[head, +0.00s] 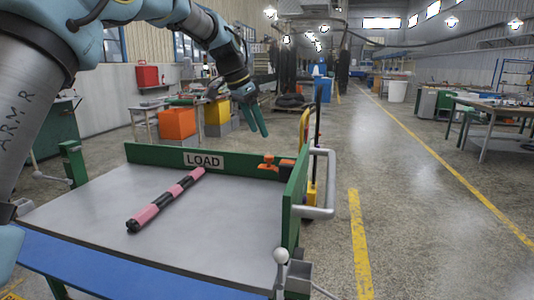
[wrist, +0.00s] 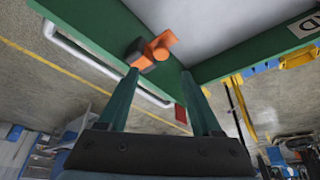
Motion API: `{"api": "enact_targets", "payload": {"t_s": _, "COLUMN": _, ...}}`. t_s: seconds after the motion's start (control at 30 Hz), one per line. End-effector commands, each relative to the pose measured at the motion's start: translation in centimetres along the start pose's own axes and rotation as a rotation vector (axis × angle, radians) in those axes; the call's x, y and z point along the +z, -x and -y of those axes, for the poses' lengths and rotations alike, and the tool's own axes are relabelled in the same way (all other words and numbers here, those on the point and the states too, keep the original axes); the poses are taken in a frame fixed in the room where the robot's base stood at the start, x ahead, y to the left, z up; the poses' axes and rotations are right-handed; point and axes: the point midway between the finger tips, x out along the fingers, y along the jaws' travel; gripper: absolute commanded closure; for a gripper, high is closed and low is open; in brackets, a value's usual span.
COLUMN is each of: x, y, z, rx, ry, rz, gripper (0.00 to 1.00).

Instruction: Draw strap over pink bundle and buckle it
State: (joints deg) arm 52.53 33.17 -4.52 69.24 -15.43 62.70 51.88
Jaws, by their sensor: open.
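The pink bundle (head: 166,199), a long roll with black bands, lies diagonally on the grey cart top (head: 225,230). An orange piece (head: 268,162) with a dark part sits at the cart's back right corner; it also shows in the wrist view (wrist: 160,46). It may be the buckle end of the strap, but no strap length shows clearly, and none can be told apart from the bundle's black bands. My gripper (head: 257,121) is open and empty, above and behind the cart's back wall in the head view. In the wrist view my fingers (wrist: 160,72) point toward the orange piece, apparently apart from it.
Green walls edge the cart, with a LOAD sign (head: 204,160) on the back one. A white handle rail (head: 322,185) stands off the right side. A ball-topped lever (head: 281,256) is at the front right corner. The cart top around the bundle is clear.

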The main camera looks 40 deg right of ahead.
Motion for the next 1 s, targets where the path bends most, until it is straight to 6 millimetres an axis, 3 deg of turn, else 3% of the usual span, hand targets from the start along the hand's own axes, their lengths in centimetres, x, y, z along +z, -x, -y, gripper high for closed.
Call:
{"api": "enact_targets", "payload": {"t_s": 0.3, "x": 0.1, "y": -5.8, "z": 0.0, "rx": 0.002, "ry": 0.003, "rz": 0.003, "gripper": 0.34}}
{"api": "enact_targets", "payload": {"t_s": 0.5, "x": 0.1, "y": -8.3, "z": 0.0, "rx": 0.001, "ry": 0.004, "rz": 0.002, "gripper": 0.34}}
{"api": "enact_targets", "payload": {"t_s": 0.9, "x": 0.1, "y": -9.1, "z": 0.1, "rx": -0.002, "ry": 0.004, "rz": 0.000, "gripper": 0.34}}
{"api": "enact_targets", "payload": {"t_s": 1.0, "x": 0.1, "y": -9.1, "z": 0.1, "rx": -0.002, "ry": 0.004, "rz": 0.001, "gripper": 0.45}}
